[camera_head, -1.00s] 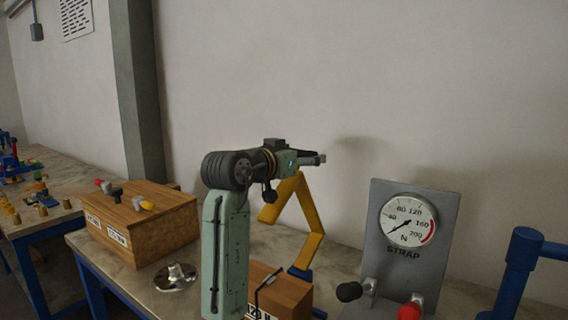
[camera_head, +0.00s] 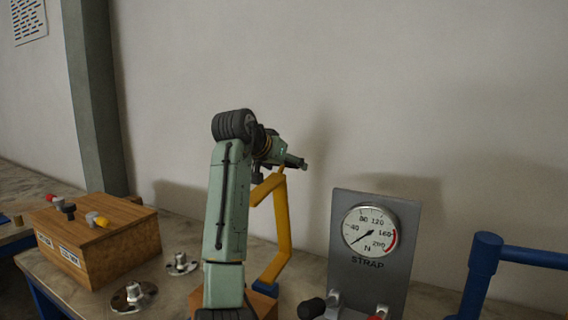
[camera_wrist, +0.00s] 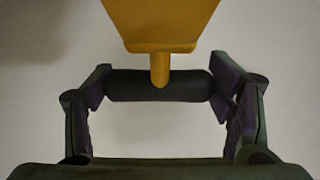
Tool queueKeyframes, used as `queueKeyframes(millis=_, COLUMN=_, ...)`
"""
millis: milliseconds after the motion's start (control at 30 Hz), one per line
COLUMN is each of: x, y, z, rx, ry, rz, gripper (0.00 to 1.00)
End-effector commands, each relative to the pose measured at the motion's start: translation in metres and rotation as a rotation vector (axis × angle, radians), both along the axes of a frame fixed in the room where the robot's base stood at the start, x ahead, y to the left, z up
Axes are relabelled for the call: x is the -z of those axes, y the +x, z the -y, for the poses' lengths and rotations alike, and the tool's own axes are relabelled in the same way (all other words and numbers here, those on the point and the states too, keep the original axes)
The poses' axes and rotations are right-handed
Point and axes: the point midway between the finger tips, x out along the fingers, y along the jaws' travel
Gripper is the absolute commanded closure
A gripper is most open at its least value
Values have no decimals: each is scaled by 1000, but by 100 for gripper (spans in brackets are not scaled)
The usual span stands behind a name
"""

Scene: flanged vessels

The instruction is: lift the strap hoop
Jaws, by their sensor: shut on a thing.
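The strap hoop shows in the wrist view as a dark round bar (camera_wrist: 130,86) at the narrow end of a yellow strap (camera_wrist: 160,20). My gripper (camera_wrist: 160,95) is shut on the bar, with a finger at each end. In the head view, the yellow strap (camera_head: 284,225) rises in a bent line from a blue foot on the bench to my gripper (camera_head: 302,164).
A wooden box (camera_head: 95,245) with coloured knobs stands at the left. Metal flanged pieces (camera_head: 181,263) (camera_head: 134,296) sit on the bench beside it. A blue pipe frame (camera_head: 482,270) stands at the right. The wall is behind; the air above the bench is clear.

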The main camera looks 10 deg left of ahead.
Motion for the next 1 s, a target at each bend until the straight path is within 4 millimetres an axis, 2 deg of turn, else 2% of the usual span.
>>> queueKeyframes(millis=33, x=-10, y=2, z=1, rx=-6, ry=-3, rz=28, gripper=76)
queueKeyframes(millis=200, x=-10, y=2, z=2, rx=-6, ry=-2, rz=27, gripper=76)
queueKeyframes(millis=233, x=-10, y=3, z=2, rx=-5, ry=-3, rz=28, gripper=24)
queueKeyframes(millis=500, x=-6, y=3, z=1, rx=-5, ry=-3, rz=20, gripper=6)
queueKeyframes(millis=867, x=-5, y=1, z=0, rx=-3, ry=-3, rz=18, gripper=5)
queueKeyframes(millis=1000, x=-13, y=-11, z=-4, rx=-2, ry=-3, rz=20, gripper=5)
